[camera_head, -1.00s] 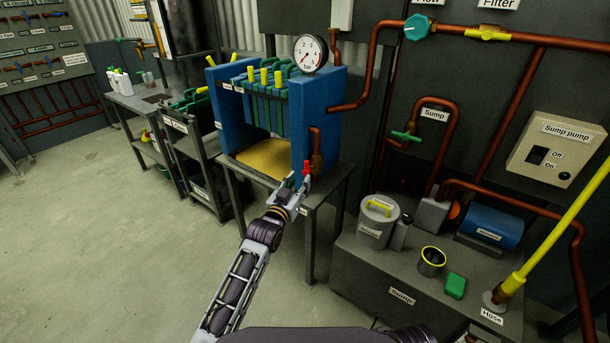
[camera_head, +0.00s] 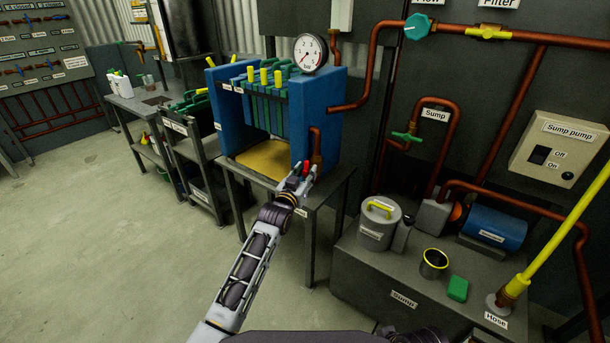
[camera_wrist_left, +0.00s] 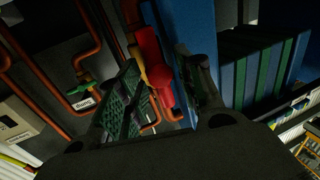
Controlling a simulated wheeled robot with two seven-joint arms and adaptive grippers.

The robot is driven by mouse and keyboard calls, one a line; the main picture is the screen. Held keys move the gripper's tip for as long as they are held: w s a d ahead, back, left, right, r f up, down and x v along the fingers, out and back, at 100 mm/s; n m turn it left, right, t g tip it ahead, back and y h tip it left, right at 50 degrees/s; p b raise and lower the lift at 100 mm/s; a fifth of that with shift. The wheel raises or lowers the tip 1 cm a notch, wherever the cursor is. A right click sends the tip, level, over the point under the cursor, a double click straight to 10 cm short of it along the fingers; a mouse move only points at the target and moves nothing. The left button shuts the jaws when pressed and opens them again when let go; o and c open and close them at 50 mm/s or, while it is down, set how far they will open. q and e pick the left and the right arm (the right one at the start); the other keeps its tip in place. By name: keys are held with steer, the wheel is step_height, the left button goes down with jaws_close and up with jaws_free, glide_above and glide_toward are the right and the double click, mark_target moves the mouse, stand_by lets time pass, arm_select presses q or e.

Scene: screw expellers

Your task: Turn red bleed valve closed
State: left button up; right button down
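The red bleed valve handle (camera_head: 306,168) is on the brass valve fitting at the lower front right corner of the blue filter press (camera_head: 318,110). My left gripper (camera_head: 299,174) is at this handle and partly overlaps it in the head view. In the left wrist view the red handle (camera_wrist_left: 149,55) shows between the two finger pads of my left gripper (camera_wrist_left: 160,82). The fingers are apart, one on each side of the handle, and I see no clear grip on it.
A copper pipe (camera_head: 315,140) runs down to the valve. A pressure gauge (camera_head: 310,53) sits above the press. The sump bench (camera_head: 350,285) with a grey canister (camera_head: 379,224) and a metal cup (camera_head: 434,263) stands to the right. Open floor (camera_head: 110,240) lies to the left.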

arm_select(q)
steer(key=shift+c, duration=0.4)
jaws_close()
